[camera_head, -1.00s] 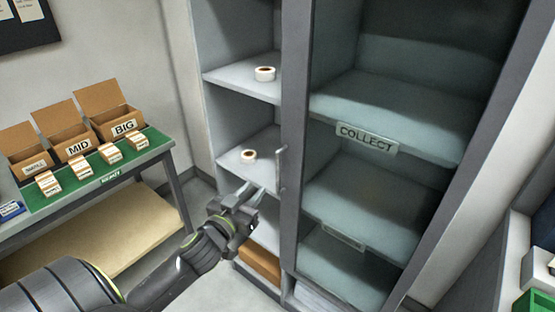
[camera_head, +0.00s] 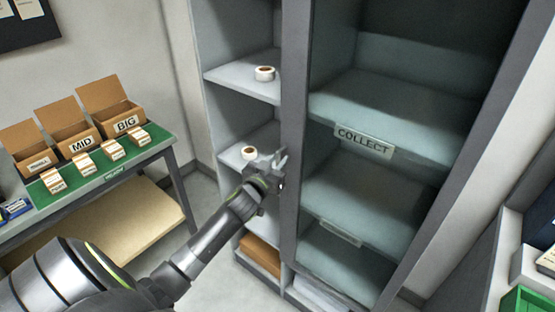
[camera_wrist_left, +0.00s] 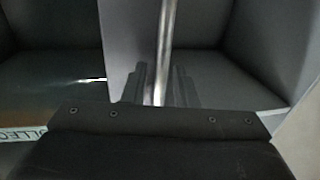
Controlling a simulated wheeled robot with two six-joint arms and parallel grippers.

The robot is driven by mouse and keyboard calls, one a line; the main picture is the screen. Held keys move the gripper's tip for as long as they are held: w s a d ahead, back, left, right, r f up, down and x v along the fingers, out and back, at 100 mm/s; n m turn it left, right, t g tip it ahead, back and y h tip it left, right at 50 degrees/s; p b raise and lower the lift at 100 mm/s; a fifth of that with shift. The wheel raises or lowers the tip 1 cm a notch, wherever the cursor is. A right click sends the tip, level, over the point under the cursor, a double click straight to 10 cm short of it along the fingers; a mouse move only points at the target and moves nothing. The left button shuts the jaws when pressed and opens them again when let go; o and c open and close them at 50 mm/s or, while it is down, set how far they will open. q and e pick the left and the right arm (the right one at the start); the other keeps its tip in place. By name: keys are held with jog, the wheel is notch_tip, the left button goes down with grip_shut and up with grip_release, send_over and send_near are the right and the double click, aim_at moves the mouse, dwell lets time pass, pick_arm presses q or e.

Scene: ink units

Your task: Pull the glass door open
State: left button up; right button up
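The glass door (camera_head: 400,190) covers the right part of the cabinet and looks closed; shelves show through its pane. Its dark left frame bar (camera_head: 294,120) carries a vertical metal handle, mostly hidden by my gripper in the head view. In the left wrist view, the shiny handle (camera_wrist_left: 167,40) runs down between the two fingers. My left gripper (camera_head: 279,160) is at the handle, with a finger close on each side of it, and appears shut on it (camera_wrist_left: 160,88). My right gripper is not in view.
Open shelves (camera_head: 235,75) left of the door hold two tape rolls (camera_head: 264,73). A green-topped table (camera_head: 150,150) with labelled boxes stands at the left. A side unit with a green bin (camera_head: 527,300) is at the lower right. Floor shows between table and cabinet.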

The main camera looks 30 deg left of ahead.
pick_arm(q)
grip_shut()
dwell(0.4)
